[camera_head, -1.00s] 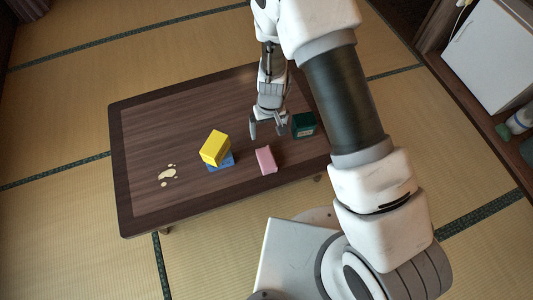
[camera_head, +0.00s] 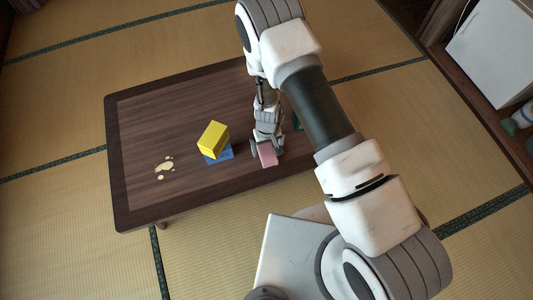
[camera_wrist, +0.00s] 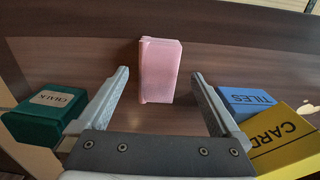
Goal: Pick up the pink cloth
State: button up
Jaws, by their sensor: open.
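The pink cloth (camera_head: 267,155) lies folded in a small block on the low dark table, near its front edge. In the wrist view the cloth (camera_wrist: 160,70) is ahead of my gripper, between the lines of the two fingers. My gripper (camera_head: 266,147) is directly over or beside the cloth in the head view and hides part of it. In the wrist view my gripper (camera_wrist: 160,85) is open, with a finger on each side and nothing held. I cannot tell the exact height of the fingertips above the table.
A yellow box (camera_head: 213,138) marked CARD sits askew on a blue box (camera_head: 220,157) marked TILES, left of the cloth. A green CHALK box (camera_wrist: 45,117) is on the other side. A pale spill (camera_head: 164,169) marks the wooden table (camera_head: 150,120).

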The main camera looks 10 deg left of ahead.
aim_at(267, 152)
jog(key=f+b, duration=0.1)
jog(key=f, duration=0.2)
jog(key=f+b, duration=0.1)
jog(key=f, duration=0.1)
jog(key=shift+w+a+f+b, duration=0.1)
jog(key=shift+w+f+b, duration=0.15)
jog(key=shift+b, duration=0.1)
jog(key=shift+r, duration=0.15)
jog(key=c, duration=1.3)
jog(key=shift+r, duration=0.1)
notch_tip(267, 152, up, 4)
jog(key=shift+r+p, duration=0.15)
jog(key=shift+p, duration=1.1)
jog(key=w+d+r+p, duration=0.1)
jog(key=d+r, duration=0.1)
jog(key=d, duration=0.1)
jog(key=w+d+r+p, duration=0.1)
jog(key=d+r, duration=0.1)
jog(key=d, duration=0.2)
jog(key=w+d+r+p, duration=0.1)
jog(key=d+r, duration=0.1)
jog(key=d, duration=0.2)
jog(key=shift+d+r, duration=0.15)
jog(key=shift+r, duration=0.1)
